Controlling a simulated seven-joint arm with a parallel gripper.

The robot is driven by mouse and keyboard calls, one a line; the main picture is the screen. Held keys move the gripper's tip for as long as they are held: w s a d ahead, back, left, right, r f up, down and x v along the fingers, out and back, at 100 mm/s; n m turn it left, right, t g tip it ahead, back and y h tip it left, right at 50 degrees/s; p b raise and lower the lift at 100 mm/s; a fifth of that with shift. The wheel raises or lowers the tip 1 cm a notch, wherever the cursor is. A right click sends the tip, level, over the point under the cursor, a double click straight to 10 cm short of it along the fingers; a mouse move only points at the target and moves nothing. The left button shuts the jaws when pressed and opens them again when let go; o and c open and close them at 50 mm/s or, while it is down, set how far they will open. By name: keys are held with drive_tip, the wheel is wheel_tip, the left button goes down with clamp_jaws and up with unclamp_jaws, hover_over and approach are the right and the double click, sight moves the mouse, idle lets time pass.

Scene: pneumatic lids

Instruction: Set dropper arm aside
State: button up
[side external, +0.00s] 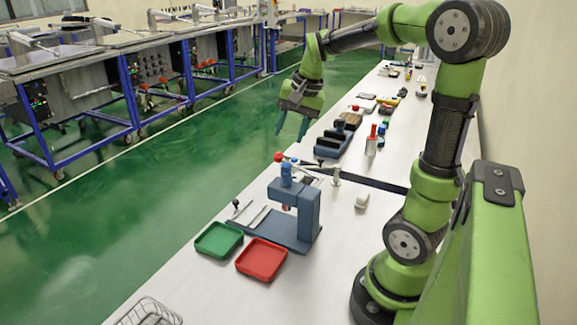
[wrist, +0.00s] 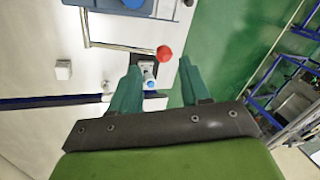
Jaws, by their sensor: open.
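I take the dropper arm to be the slim silver lever with a red ball end (side external: 278,157), beside the blue press stand (side external: 308,212); I cannot tell this for certain. In the wrist view, the red ball (wrist: 164,53) and a small silver piece with a blue dot (wrist: 149,73) appear near the gap between my fingers. My gripper (side external: 290,131) is open and empty, pointing down. It hangs in the air above and behind the press in the side view, apart from everything. My gripper's fingers (wrist: 158,82) also show in the wrist view.
A green tray (side external: 219,240) and a red tray (side external: 262,260) stand in front of the press. A white block (side external: 362,201) lies to its right. A dark blue holder (side external: 333,145) and a red-topped bottle (side external: 372,140) stand farther back.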

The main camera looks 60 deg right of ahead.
sight(321, 158)
drive_tip(key=s+d+m+g, duration=0.2)
drive_tip(key=d+m+g, duration=0.2)
drive_tip(key=d+m, duration=1.15)
drive_tip(key=f, duration=0.5)
drive_tip(key=d+f+n, duration=0.1)
drive_tip(key=f, duration=0.4)
drive_tip(key=d+f+n, duration=0.1)
drive_tip(key=f, duration=0.4)
drive_tip(key=shift+w+f, duration=0.2)
drive_tip(key=shift+w, duration=0.1)
clamp_jaws()
